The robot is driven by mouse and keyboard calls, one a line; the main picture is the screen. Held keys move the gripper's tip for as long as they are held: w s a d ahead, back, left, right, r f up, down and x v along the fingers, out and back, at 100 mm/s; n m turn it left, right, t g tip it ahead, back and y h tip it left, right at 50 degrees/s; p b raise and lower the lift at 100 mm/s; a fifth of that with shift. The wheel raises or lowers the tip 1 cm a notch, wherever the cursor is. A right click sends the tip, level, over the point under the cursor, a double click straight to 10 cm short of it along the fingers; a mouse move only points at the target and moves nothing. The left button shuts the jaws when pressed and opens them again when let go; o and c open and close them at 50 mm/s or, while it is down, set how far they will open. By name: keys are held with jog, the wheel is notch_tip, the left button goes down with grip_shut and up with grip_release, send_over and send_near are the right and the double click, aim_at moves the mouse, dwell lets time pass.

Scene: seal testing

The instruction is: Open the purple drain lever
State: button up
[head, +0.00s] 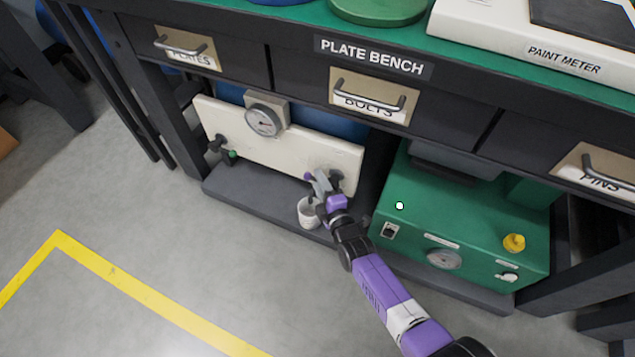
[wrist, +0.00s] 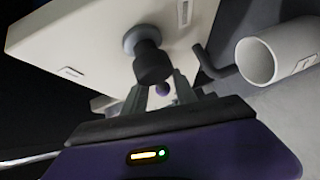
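The purple drain lever shows as a small purple knob (head: 309,176) by the right end of a white panel (head: 285,148) under the bench. A dark valve body (wrist: 151,62) stands out from the panel just beyond the fingers. The lever's shaft is mostly hidden, and contact with the knob cannot be told.
A white cup (head: 309,213) stands below the valve's spout (wrist: 215,66). A green-tipped lever (head: 232,154) and a gauge (head: 264,119) are on the panel to the left. A green machine (head: 400,225) stands close on the right. Drawers overhang above; open floor lies in front.

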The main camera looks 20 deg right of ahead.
jog(key=shift+w+f, duration=0.1)
jog(key=shift+w, duration=0.65)
grip_shut()
jog(key=shift+s+d+f, duration=0.15)
jog(key=shift+f, duration=0.05)
dwell(0.7)
